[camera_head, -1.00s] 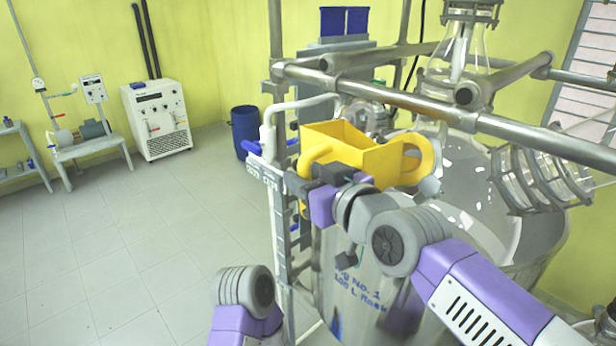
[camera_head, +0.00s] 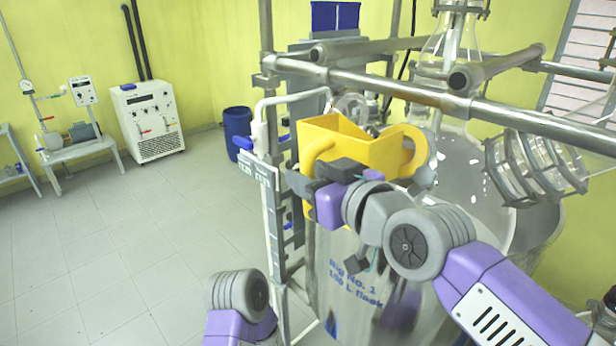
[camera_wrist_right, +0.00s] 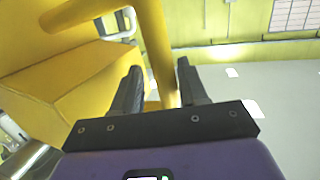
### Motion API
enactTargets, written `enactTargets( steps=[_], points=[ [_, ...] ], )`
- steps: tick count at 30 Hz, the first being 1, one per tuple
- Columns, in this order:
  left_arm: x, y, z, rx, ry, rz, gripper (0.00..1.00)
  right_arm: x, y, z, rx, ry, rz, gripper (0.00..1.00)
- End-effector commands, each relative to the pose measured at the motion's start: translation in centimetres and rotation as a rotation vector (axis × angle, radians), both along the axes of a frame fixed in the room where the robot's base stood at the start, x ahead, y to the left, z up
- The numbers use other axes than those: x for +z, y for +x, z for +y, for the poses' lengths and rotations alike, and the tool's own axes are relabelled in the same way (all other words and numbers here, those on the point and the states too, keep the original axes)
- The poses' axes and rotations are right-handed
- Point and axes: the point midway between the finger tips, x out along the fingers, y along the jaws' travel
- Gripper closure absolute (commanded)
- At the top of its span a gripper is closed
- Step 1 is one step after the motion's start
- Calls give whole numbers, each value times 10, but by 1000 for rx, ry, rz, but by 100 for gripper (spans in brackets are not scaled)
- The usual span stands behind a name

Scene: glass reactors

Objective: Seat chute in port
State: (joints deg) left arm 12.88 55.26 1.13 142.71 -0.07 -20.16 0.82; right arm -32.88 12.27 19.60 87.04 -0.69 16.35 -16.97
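The yellow chute (camera_head: 385,152) is an open box-like hopper with a loop handle on each side. It is in front of the big glass vessel (camera_head: 465,190), below the metal rail. My right gripper (camera_head: 308,185) is at the chute's left handle. The chute's yellow body (camera_wrist_right: 75,85) fills the left of that view. I cannot make out the port; the chute's underside is largely hidden by my right arm. My left gripper is out of view.
A thick metal rail (camera_head: 400,88) crosses above and behind the chute. A ribbed glass piece (camera_head: 535,165) is at right. The rig's upright frame (camera_head: 272,205) with a white pipe stands left of the chute. The floor at left is clear up to a blue drum (camera_head: 237,132).

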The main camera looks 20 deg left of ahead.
Motion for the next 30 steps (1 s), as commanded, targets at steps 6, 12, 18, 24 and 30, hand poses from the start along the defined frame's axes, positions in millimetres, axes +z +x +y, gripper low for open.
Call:
enactTargets(
  steps=[6,12,18,24,30],
  points=[
    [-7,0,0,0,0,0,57,1,-3,-10,-6,2,-1,60],
    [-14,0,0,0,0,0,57,3,-10,-19,-4,3,-1,60],
    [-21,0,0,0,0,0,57,5,-17,-29,-4,2,-2,60],
    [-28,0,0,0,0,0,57,6,-23,-39,-3,2,-2,60],
    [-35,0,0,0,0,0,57,8,-30,-48,-3,3,-3,60]
  ],
)
